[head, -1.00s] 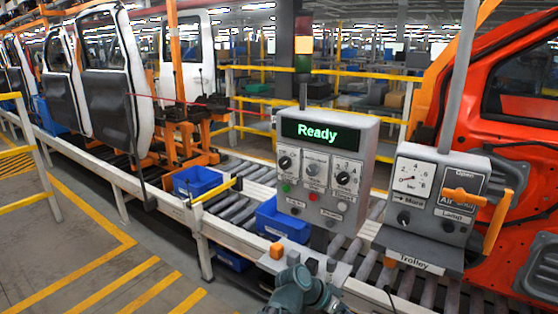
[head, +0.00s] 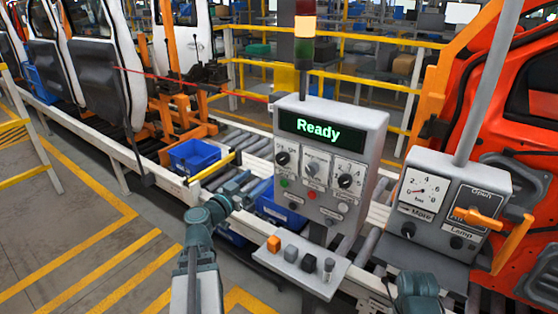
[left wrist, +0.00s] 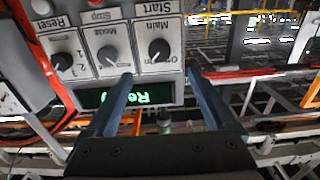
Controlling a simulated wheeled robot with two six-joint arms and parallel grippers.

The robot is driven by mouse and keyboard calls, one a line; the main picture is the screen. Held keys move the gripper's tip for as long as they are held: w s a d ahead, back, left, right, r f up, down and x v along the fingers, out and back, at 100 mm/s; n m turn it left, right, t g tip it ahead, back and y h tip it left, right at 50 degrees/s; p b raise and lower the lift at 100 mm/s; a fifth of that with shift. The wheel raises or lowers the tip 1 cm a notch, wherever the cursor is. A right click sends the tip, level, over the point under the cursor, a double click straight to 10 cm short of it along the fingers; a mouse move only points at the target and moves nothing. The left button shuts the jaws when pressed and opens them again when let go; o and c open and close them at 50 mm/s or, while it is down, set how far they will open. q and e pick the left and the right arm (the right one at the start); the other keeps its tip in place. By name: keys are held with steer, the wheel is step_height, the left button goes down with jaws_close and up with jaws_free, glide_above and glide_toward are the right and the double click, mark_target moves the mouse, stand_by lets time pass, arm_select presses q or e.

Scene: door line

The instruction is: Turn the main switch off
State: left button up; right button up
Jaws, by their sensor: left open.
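The main switch (head: 282,158) is the dark round knob at the left of the knob row on the grey control panel (head: 378,130). In the left wrist view, upside down, the knob (left wrist: 158,50) sits under the label "Main". Which way it points is too small to be sure of. The panel display (head: 318,131) reads "Ready" in green. My left gripper (head: 248,186) is open and empty, left of the panel and lower than the knob. In the left wrist view its fingertips (left wrist: 160,74) are apart, with the knob lined up between them. My right gripper's jaws are not visible.
A middle knob (head: 313,168) and a right knob (head: 345,181) share the row. A gauge box (head: 488,185) with an orange handle stands at the right. A blue bin (head: 195,155) sits on the conveyor.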

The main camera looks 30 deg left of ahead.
mark_target(280, 161)
arm_select(q)
steer(key=w, duration=0.8)
steer(key=w+d, duration=0.1)
steer(key=w, duration=0.3)
steer(key=shift+w, duration=0.35)
steer(key=c, duration=1.4)
steer(key=shift+o, duration=0.2)
